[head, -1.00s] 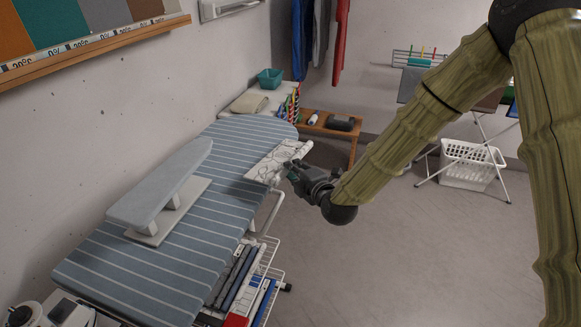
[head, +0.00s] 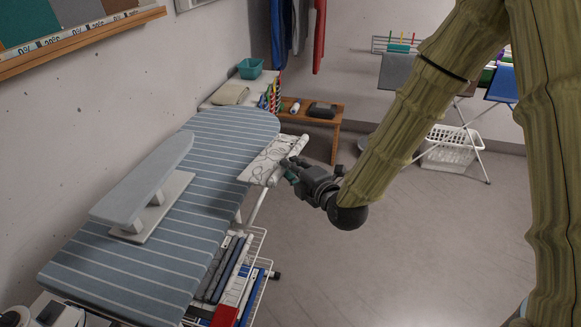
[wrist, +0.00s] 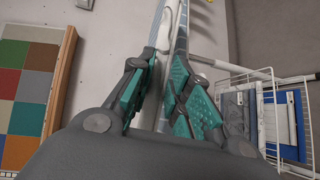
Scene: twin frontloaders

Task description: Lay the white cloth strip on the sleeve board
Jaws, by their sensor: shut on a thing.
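The sleeve board (head: 150,175) is a small pale grey padded board on a stand, on the left part of the striped ironing board (head: 205,190). My gripper (head: 288,168) is beside the right edge of the white end panel, well to the right of the sleeve board. In the wrist view its teal-padded fingers (wrist: 158,100) are closed around a narrow pale piece (wrist: 162,95), which I take for the white cloth strip. Most of the strip is hidden by the fingers, and I cannot make out its full length in the head view.
A white panel with dark looped lines (head: 268,160) juts from the ironing board's right side. A wire rack of folders (head: 235,275) hangs below. A folded beige cloth (head: 231,94) and a teal bin (head: 250,68) stand behind. The floor (head: 400,240) to the right is open.

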